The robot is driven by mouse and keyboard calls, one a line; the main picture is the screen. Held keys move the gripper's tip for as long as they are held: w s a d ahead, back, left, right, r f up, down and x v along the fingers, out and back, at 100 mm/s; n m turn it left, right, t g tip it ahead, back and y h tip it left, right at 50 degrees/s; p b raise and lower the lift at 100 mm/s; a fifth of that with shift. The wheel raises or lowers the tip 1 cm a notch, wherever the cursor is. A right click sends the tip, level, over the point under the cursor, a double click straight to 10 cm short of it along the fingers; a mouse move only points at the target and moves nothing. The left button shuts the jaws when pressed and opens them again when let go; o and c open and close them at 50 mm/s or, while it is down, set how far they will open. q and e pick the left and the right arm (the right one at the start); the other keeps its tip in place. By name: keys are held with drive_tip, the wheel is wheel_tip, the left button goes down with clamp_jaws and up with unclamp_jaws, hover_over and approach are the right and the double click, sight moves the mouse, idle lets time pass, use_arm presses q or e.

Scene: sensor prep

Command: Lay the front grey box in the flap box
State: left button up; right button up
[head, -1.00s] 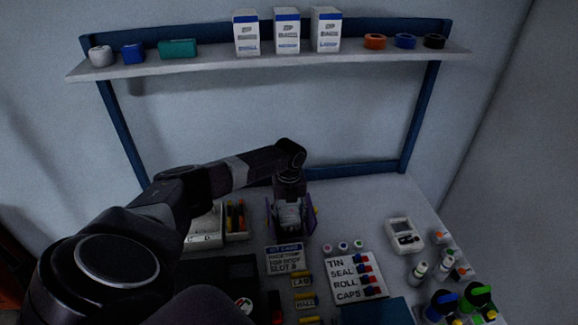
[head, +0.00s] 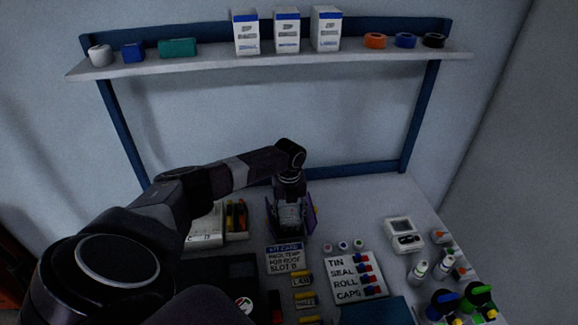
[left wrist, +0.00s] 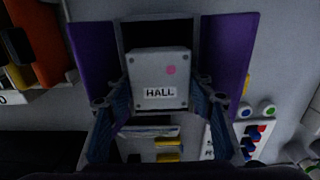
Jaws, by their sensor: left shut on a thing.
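The front grey box, a small grey box with a HALL label and a pink dot (left wrist: 158,78), sits between the fingers of my left gripper (left wrist: 160,100). The fingers close on its two sides. The flap box has purple flaps standing out left and right (left wrist: 228,60) and a dark inside; the grey box overlaps its opening in the left wrist view. In the head view my left gripper (head: 290,212) points down over the flap box (head: 311,212) and hides most of it. How deep the grey box is in it I cannot tell. My right gripper is out of view.
A kit card (head: 285,259) lies in front of the flap box. A tray with orange and dark items (head: 237,217) stands to its left. A labelled white board (head: 352,278) and a white device (head: 404,235) are to the right. The table behind them is clear.

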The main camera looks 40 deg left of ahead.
use_arm(q)
drive_tip(key=o, duration=1.2)
drive_tip(key=shift+f, duration=0.1)
drive_tip(key=shift+c, duration=0.2)
drive_tip(key=shift+o, duration=1.3)
